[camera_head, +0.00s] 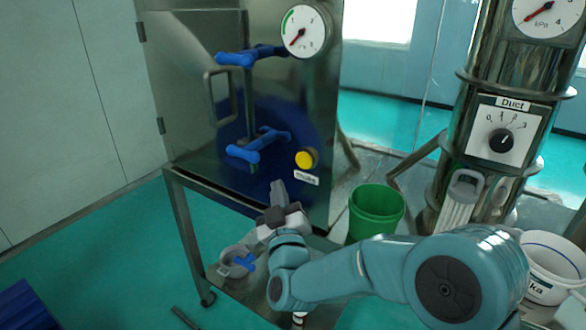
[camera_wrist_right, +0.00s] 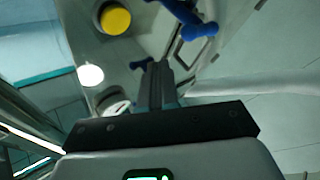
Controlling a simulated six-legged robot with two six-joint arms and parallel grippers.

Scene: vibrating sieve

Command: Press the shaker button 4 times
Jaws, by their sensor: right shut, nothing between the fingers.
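The shaker button is a round yellow button (camera_head: 305,159) on the front of the steel cabinet (camera_head: 185,75), above a small label (camera_head: 306,179). It also shows at the upper left of the right wrist view (camera_wrist_right: 115,19). My right gripper (camera_head: 278,186) is in front of the cabinet, below and left of the button in the head view. Its fingers are shut with nothing between them, and the fingertips (camera_wrist_right: 155,68) are apart from the button. My left gripper is not in view.
A green bucket (camera_head: 376,212) and a steel duct column with a dial (camera_head: 501,139) stand to the right. A white bucket (camera_head: 551,268) is at the lower right.

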